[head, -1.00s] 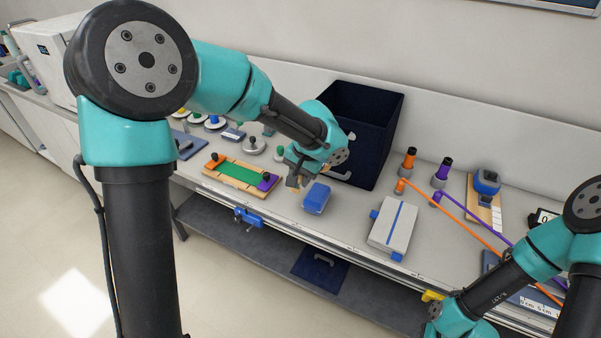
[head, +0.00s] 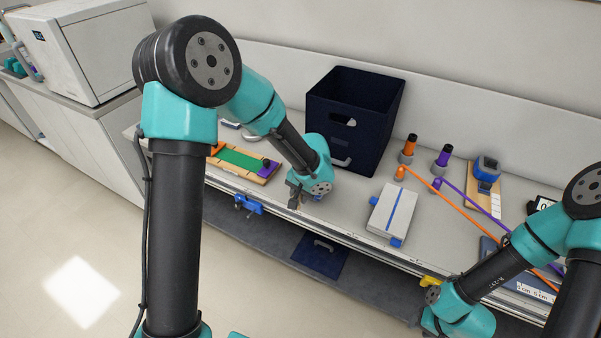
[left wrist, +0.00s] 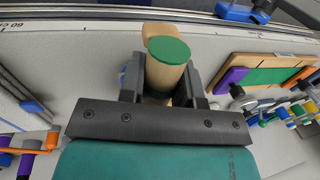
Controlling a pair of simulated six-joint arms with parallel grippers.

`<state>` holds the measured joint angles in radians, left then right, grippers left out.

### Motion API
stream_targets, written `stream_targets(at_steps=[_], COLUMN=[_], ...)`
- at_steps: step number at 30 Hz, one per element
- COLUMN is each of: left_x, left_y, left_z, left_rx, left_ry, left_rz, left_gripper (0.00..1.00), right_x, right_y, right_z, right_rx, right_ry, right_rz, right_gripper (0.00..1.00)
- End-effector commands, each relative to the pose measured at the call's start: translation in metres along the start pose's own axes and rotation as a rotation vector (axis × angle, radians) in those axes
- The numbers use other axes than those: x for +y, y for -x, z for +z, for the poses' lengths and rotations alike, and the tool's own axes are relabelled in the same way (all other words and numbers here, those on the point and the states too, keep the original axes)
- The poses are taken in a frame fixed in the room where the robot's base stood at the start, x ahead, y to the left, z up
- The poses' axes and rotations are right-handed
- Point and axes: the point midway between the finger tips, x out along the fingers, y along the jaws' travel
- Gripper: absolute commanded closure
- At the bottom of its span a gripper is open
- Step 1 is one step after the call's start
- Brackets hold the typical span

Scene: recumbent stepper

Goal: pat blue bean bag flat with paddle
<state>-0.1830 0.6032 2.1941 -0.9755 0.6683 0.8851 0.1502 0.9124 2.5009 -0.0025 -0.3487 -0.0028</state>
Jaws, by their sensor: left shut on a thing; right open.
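My left gripper (head: 296,194) is over the front of the bench, shut on the paddle. In the left wrist view the paddle's wooden handle with a green end cap (left wrist: 168,52) stands between the dark fingers. Its wooden lower part (left wrist: 156,32) shows beyond the cap. The blue bean bag is almost wholly hidden behind the left gripper and wrist in the head view. A small bluish patch (left wrist: 122,76) beside a finger may be part of it. Whether the paddle touches the bag cannot be seen. My right wrist is low at the right, its fingers out of sight.
A wooden board with a green strip (head: 243,161) lies left of the left gripper. A dark blue bin (head: 372,125) stands behind. A grey block with a blue stripe (head: 393,210) lies to the right. Orange and purple cords (head: 462,217) cross the bench. A blue clamp (head: 247,205) grips the front edge.

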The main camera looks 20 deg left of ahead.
Motion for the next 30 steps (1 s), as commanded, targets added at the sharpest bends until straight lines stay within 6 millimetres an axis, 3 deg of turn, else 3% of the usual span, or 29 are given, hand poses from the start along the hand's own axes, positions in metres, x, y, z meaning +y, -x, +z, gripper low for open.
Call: stream_targets(at_steps=[2, 8, 30], left_x=[0.005, 0.002, -0.025], left_y=[-0.029, -0.013, 0.124], left_z=[0.001, -0.002, -0.001], left_rx=[-0.007, 0.006, 0.006], left_ry=[-0.002, 0.001, 0.002], left_rz=[0.001, -0.002, -0.001], left_gripper=[1.00, 1.00, 1.00], right_x=[0.000, 0.000, 0.000], right_y=[0.000, 0.000, 0.000], right_z=[0.000, 0.000, 0.000], right_rx=[0.000, 0.000, 0.000], right_ry=[0.000, 0.000, 0.000], right_rz=[0.000, 0.000, 0.000], right_gripper=[0.57, 0.57, 0.57])
